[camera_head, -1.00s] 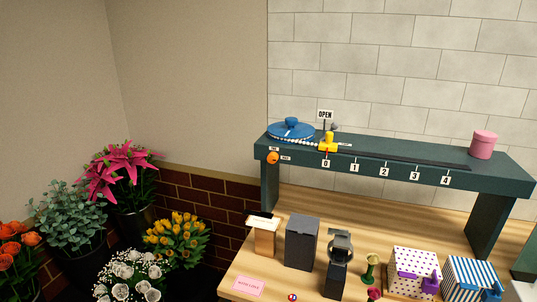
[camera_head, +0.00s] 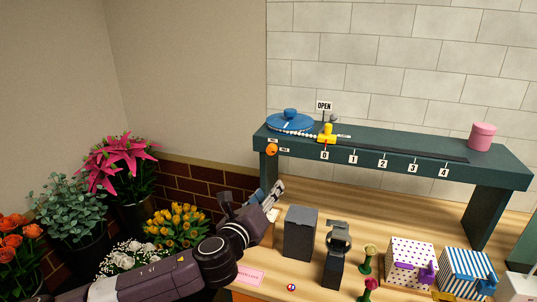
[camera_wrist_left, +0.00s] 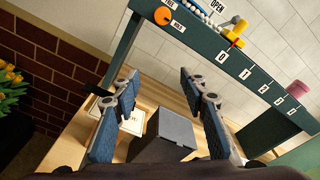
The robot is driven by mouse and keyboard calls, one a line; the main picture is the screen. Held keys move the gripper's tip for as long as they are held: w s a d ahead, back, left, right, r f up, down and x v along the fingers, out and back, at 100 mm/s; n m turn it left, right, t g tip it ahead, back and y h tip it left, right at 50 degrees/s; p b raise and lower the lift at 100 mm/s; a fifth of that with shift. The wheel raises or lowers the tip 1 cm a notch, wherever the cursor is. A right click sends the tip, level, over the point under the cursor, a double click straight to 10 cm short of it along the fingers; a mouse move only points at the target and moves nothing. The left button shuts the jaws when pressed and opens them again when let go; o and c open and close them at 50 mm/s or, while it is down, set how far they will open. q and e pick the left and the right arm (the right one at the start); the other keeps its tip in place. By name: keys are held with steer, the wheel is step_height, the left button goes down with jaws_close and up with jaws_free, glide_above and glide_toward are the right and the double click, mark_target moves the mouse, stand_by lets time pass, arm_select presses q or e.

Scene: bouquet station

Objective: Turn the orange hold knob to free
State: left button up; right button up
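The orange hold knob (camera_head: 271,149) is on the front left end of the dark green raised shelf. Small FREE and HOLD labels sit beside it. It also shows at the top of the left wrist view (camera_wrist_left: 163,17), beyond my fingers. My left gripper (camera_head: 272,195) is below the knob and apart from it, over the left edge of the wooden table. In the left wrist view (camera_wrist_left: 163,98) its two fingers are spread apart with nothing held between them. The knob's exact pointing direction is too small to tell. My right gripper is not visible.
The green shelf (camera_head: 400,164) carries a blue dial (camera_head: 290,122), a yellow slider (camera_head: 327,132) near 0 and a pink round box (camera_head: 482,136). Below stand a dark grey box (camera_head: 300,232), a black stand (camera_head: 336,255) and patterned boxes (camera_head: 411,254). Flower buckets are at left.

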mark_target(270, 152)
arm_select(q)
steer(key=shift+w+d+r+m+t+h+p, duration=0.15)
steer(key=shift+w+r+m, duration=0.75)
steer(key=shift+w, duration=1.05)
steer(key=shift+w+r+m+t+h+p, duration=0.1)
steer(key=shift+w+r+m+h+p, duration=0.15)
steer(key=shift+w+r+m, duration=1.25)
steer(key=shift+w+d+r+m+t+h+p, duration=0.1)
steer(key=shift+w+r+m+p, duration=0.2)
steer(key=shift+w, duration=2.15)
steer(key=shift+a, duration=0.1)
jaws_close()
